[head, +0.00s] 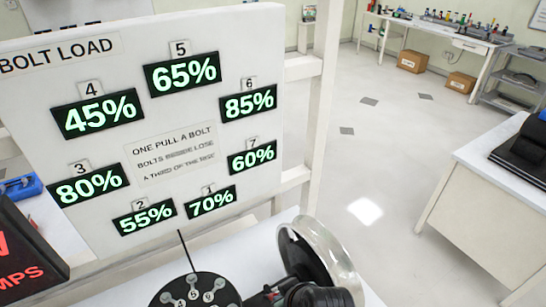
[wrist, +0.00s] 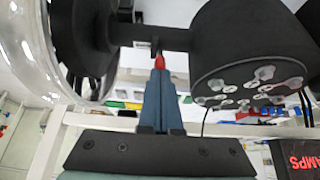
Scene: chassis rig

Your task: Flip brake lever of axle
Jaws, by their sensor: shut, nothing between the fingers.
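The axle (wrist: 150,38) is a dark bar running between a wheel and a black hub in the wrist view. The wheel (wrist: 55,75), with a clear, shiny rim, stands at the left. It also shows at the bottom of the head view (head: 325,250). The black hub (wrist: 245,45) is at the right, with several bolts on its face; the head view shows numbered bolts on it (head: 196,290). My gripper (wrist: 159,72) is shut and empty, its fingers pointing up at the axle. A small red piece shows at the fingertips; I cannot tell whether it is the brake lever.
A white board (head: 140,130) with green percentage displays stands behind the hub. A dark box with red lettering (head: 25,260) is at the left. A white table (head: 490,190) stands at the right, and the floor between is open. A workbench (head: 430,30) is at the back.

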